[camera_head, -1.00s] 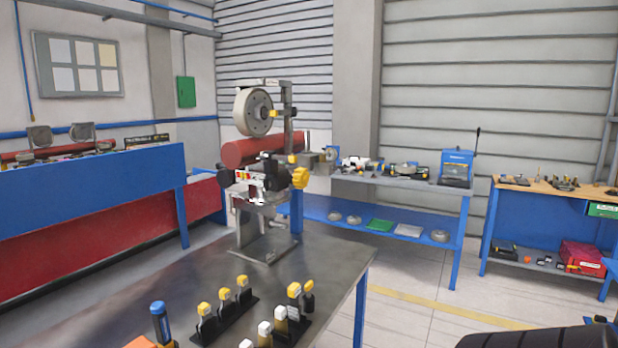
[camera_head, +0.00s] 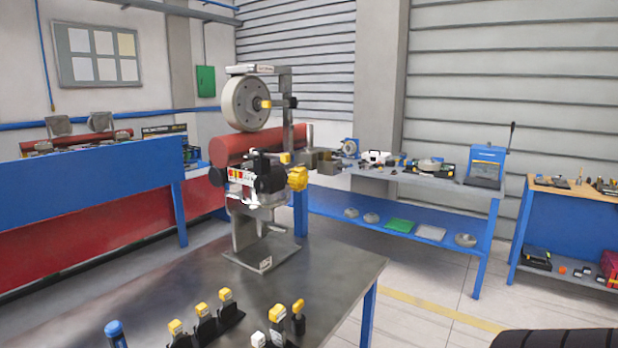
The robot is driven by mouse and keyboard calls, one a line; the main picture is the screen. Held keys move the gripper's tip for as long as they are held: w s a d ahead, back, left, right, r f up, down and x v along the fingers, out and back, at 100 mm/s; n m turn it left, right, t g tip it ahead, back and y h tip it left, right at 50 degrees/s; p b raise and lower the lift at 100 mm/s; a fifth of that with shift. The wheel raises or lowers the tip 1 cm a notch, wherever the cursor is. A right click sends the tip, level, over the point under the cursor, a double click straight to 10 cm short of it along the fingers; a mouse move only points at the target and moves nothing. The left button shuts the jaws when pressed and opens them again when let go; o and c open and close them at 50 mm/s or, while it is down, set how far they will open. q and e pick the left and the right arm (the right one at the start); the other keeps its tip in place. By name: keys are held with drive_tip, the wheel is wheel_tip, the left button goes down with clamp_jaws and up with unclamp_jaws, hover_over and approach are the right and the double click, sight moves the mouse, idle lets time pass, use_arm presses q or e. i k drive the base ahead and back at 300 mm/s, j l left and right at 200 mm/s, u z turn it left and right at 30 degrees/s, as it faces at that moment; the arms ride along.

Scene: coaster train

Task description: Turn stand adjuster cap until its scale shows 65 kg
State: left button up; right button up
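A metal stand (camera_head: 244,232) stands on the near grey workbench, with a large grey wheel (camera_head: 246,104) at its top. A yellow knob-shaped cap (camera_head: 297,178) sticks out on the right side of the black mechanism (camera_head: 268,176) at the stand's middle; it looks like the adjuster cap. A small white, red and yellow marked strip (camera_head: 241,177) shows on the left of the mechanism, too small to read. Neither of my grippers is in view, and nothing is seen touching the stand.
The near workbench (camera_head: 190,275) holds several yellow-topped tools at its front edge and a blue-capped item (camera_head: 115,332). A blue and red bench (camera_head: 90,200) is at left, a blue shelf table (camera_head: 400,222) behind right. A dark tyre-like shape (camera_head: 555,341) is at lower right.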

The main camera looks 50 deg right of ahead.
sight(299, 178)
drive_tip(key=l, duration=1.75)
